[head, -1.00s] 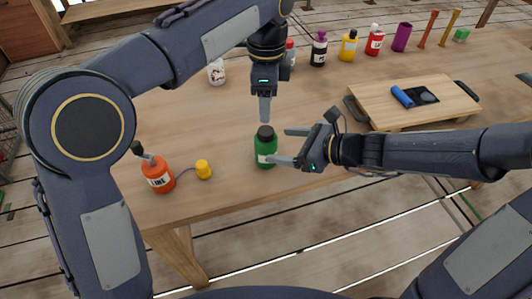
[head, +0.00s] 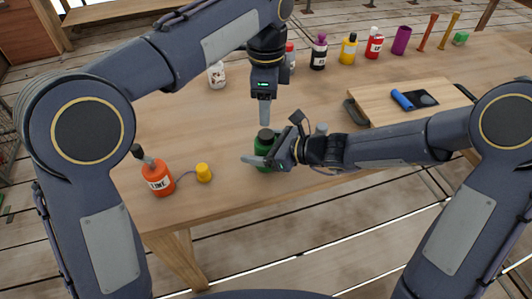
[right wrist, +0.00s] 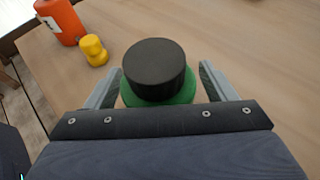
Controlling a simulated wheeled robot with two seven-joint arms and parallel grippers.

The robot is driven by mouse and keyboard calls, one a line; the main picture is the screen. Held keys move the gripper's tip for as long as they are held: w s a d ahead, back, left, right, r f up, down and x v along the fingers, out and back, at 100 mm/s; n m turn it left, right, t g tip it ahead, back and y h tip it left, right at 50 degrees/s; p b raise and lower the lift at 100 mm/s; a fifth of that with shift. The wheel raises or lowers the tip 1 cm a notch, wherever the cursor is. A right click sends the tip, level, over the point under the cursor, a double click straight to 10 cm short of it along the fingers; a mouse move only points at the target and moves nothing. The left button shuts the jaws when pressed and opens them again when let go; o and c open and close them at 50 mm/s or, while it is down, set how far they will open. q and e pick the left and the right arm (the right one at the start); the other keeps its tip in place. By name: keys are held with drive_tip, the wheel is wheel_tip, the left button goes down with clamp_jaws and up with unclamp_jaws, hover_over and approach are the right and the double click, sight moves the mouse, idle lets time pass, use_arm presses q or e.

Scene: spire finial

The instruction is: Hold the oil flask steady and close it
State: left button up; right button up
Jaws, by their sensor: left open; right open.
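The green flask (head: 264,147) stands upright near the table's front edge, with a black cap on its top. In the right wrist view the black cap (right wrist: 154,70) shows from above, with the green shoulder beneath it. My right gripper (head: 259,147) is open, with its fingers on either side of the flask; a narrow gap shows beside the right-hand finger in the right wrist view. Whether either finger touches the flask is unclear. My left gripper (head: 265,122) is open and points down just above the black cap. Its fingers overlap in this view. The flask's label is hidden.
An orange bottle (head: 158,181) with a spout and a yellow cap (head: 203,172) joined by a cord stand to the left. A wooden board (head: 430,114) with a blue roller lies right. Several bottles line the back. The table between is clear.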

sight(266, 134)
clamp_jaws()
use_arm(q)
drive_tip(key=n, duration=0.6)
drive_tip(key=shift+n, duration=0.4)
drive_tip(key=n, duration=0.7)
drive_tip(key=shift+n, duration=0.3)
drive_tip(key=n, duration=1.2)
drive_tip(key=shift+n, duration=0.3)
drive_tip(key=shift+f, duration=4)
